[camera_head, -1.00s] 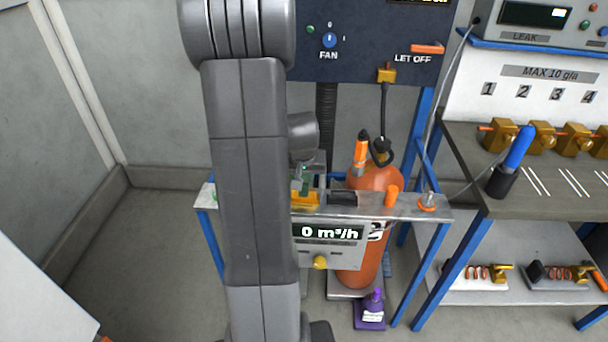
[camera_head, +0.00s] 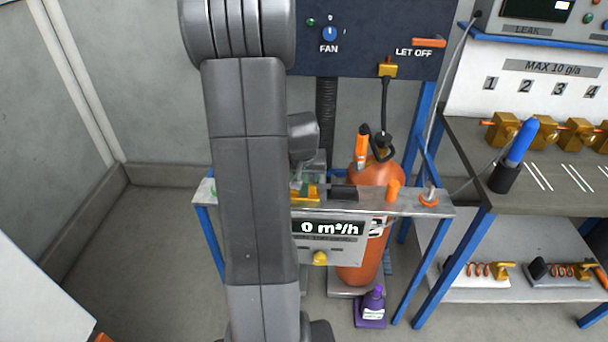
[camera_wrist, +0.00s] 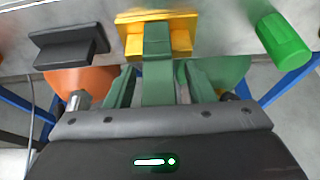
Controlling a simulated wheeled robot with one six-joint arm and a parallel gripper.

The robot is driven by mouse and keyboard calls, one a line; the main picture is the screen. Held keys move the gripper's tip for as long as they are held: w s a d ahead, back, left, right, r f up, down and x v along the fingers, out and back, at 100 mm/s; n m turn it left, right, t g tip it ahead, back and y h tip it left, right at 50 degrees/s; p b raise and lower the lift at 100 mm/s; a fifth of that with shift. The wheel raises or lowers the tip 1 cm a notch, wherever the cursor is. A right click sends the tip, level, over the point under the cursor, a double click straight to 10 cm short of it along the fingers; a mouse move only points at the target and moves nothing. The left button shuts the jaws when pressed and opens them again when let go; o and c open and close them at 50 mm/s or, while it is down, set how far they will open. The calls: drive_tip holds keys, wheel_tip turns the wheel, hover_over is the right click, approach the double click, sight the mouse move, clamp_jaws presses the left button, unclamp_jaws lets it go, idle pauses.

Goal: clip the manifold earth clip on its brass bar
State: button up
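A green clip-like piece (camera_wrist: 157,65) lies in line with a yellow brass block (camera_wrist: 133,42) on the metal shelf and overlaps it in the wrist view. Whether it grips the brass or is only in front of it I cannot tell. My gripper (camera_wrist: 158,85) is right at it, with green slanted parts on both sides of the piece. Narrow gaps seem to show beside it, so I cannot tell whether the fingers press on it. In the head view the brass (camera_head: 305,193) shows just right of my arm, which hides much of this spot.
A black block (camera_wrist: 70,47) and a green cylinder (camera_wrist: 285,40) flank the brass. A workbench (camera_head: 470,150) stands at the right; the floor at left is clear.

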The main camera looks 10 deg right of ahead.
drive_tip(key=p+v, duration=0.1)
drive_tip(key=v, duration=1.3)
drive_tip(key=shift+f, duration=0.2)
drive_tip(key=b+x, duration=0.1)
drive_tip(key=x, duration=1.2)
drive_tip(key=shift+w+f, duration=0.2)
drive_tip(key=shift+f, duration=0.1)
drive_tip(key=shift+r, duration=0.2)
